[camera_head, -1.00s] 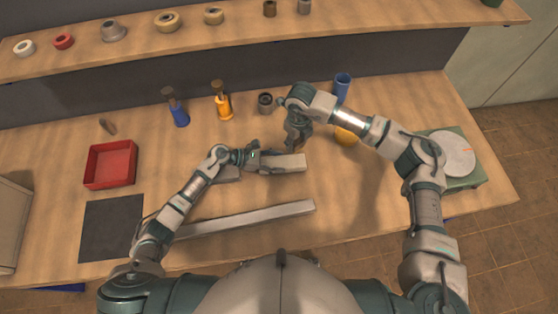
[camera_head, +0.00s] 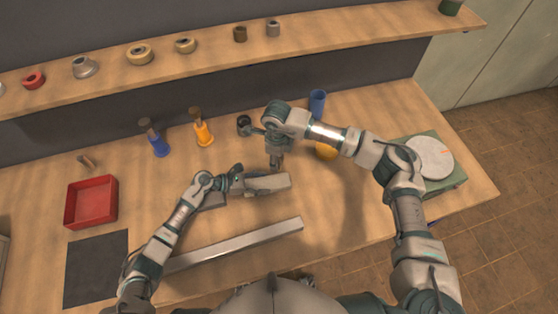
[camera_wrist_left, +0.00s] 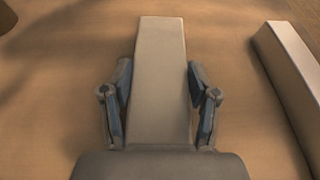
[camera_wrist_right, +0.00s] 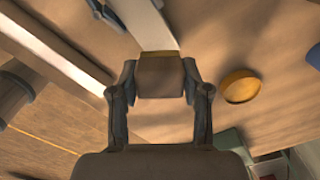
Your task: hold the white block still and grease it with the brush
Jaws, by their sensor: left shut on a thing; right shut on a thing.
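The white block (camera_head: 275,182) is a pale bar lying level at the middle of the bench. My left gripper (camera_head: 243,183) is shut on its sides, and in the left wrist view the block (camera_wrist_left: 160,70) runs straight out between both fingers. My right gripper (camera_head: 276,165) is over the block's right part, pointing down. In the right wrist view it is shut on the brush (camera_wrist_right: 160,77), a brown piece with a yellowish edge. That edge is at the end of the visible block (camera_wrist_right: 145,18); whether they touch I cannot tell. The brush is mostly hidden in the head view.
A long pale bar (camera_head: 240,243) lies in front of the block. A red tray (camera_head: 91,202) and a dark mat (camera_head: 97,268) are at left. Blue (camera_head: 158,146) and orange (camera_head: 203,133) bottles stand behind. A yellow round thing (camera_head: 326,151) and a green-based round device (camera_head: 430,160) are at right.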

